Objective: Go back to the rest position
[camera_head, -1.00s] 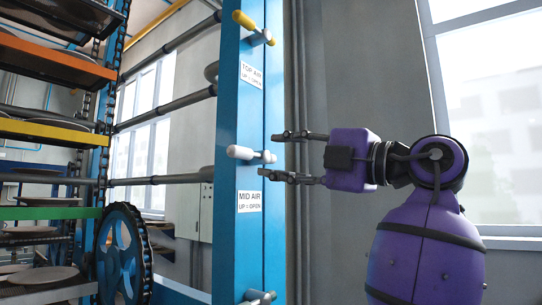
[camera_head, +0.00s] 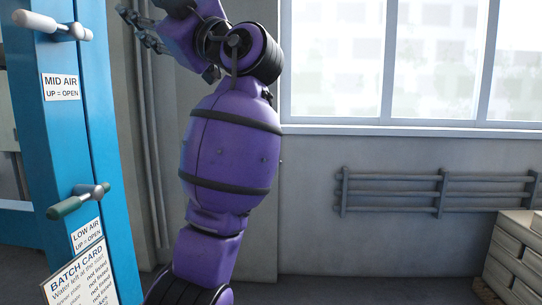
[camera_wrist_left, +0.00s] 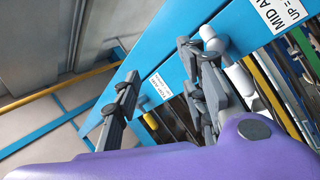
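My left gripper (camera_head: 143,28) is at the top of the head view, right of the blue post (camera_head: 105,150). Its fingers are apart with nothing between them; in the left wrist view the gripper (camera_wrist_left: 158,60) is also open. The white MID AIR lever (camera_head: 50,25) points left on the post, apart from the gripper. In the wrist view this white lever (camera_wrist_left: 236,75) shows partly behind one finger. The yellow TOP AIR lever (camera_wrist_left: 150,121) shows lower down between the fingers. My right gripper is not in view.
A green-handled LOW AIR lever (camera_head: 75,201) and a batch card (camera_head: 82,280) are on the post below. A wall pipe rack (camera_head: 400,190) and stacked pale boxes (camera_head: 518,260) are at the right. The floor between shows free room.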

